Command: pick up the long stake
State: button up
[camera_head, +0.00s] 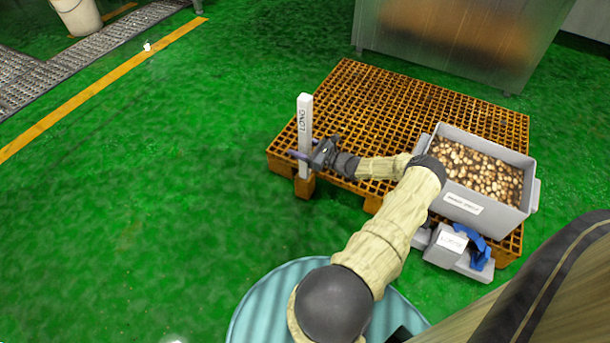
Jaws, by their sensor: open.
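The long stake (304,118) is a white upright post with "LONG" written down its side. It stands at the left corner of the orange pallet, over a small brown block (305,187). My gripper (300,156) reaches in from the right at the lower half of the stake. Its open fingers lie around or beside the stake; I cannot tell which, nor whether they touch it. The gripper hides part of the stake's right edge.
The orange grid pallet (360,100) carries a grey bin (480,140) of roundish brown pieces. A grey labelled object (450,245) with blue parts sits before the bin. A metal cabinet (455,40) stands behind. Green floor (130,220) on the left is clear.

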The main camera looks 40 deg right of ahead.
jog(key=shift+w+a, duration=0.1)
jog(key=shift+w, duration=0.1)
dwell(0.4)
grip_shut()
